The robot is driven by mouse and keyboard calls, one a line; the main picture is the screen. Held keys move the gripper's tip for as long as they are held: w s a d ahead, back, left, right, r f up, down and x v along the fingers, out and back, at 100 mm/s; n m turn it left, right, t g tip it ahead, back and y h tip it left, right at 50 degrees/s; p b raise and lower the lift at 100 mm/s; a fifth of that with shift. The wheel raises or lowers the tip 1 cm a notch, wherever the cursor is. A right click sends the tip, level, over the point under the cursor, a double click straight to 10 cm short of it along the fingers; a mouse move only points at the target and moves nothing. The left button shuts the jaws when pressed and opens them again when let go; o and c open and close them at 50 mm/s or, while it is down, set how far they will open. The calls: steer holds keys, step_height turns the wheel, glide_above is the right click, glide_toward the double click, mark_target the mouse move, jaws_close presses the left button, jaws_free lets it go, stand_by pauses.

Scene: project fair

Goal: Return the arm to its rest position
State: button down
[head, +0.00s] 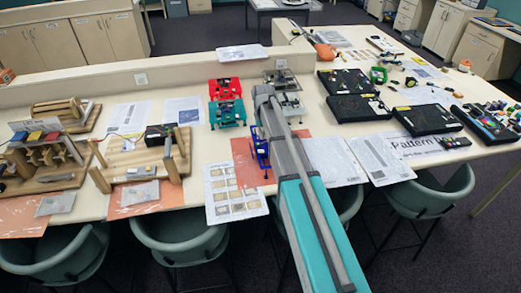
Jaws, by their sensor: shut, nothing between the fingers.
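My arm, a long grey and teal link, reaches up from the bottom of the head view over the front edge of the table (205,172). Its far end is above the middle of the table, in front of a low divider. I cannot make out my gripper or its fingers. The arm covers part of a small blue device (260,148) and of the papers beside it.
Black flat boxes (428,120) and small parts lie right. Chairs (180,237) line the front edge. White paper (335,160) lies right of the arm.

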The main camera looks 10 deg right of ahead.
steer(key=shift+s, duration=0.1)
steer(key=s+f+b, duration=0.3)
steer(key=s, duration=2.3)
